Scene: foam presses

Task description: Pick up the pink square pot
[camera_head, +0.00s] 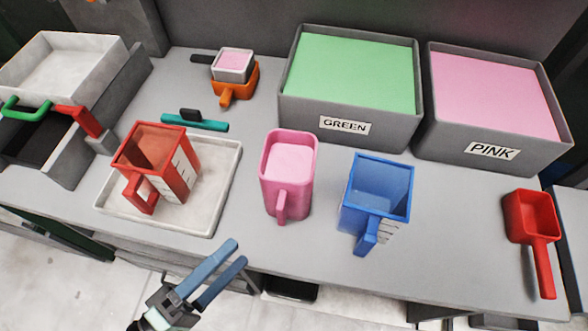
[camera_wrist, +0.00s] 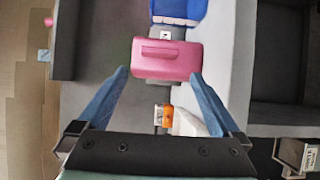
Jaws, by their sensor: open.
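The pink square pot (camera_head: 286,187) stands upright on the grey table in the head view, with its handle toward the front edge. Its inside shows a lighter pink surface. My gripper (camera_head: 237,251) is open and empty, in front of the pot and to its left, near the table's front edge. In the wrist view the pink pot (camera_wrist: 166,62) lies just ahead, between the lines of the two blue fingers of my gripper (camera_wrist: 159,73). The fingers do not appear to touch it.
A red pot (camera_head: 176,160) on a pale tray (camera_head: 222,190) stands left of the pink pot. A blue pot (camera_head: 378,190) stands right. Behind are the GREEN bin (camera_head: 300,111) and PINK bin (camera_head: 450,150). A red scoop (camera_head: 530,218) lies at far right.

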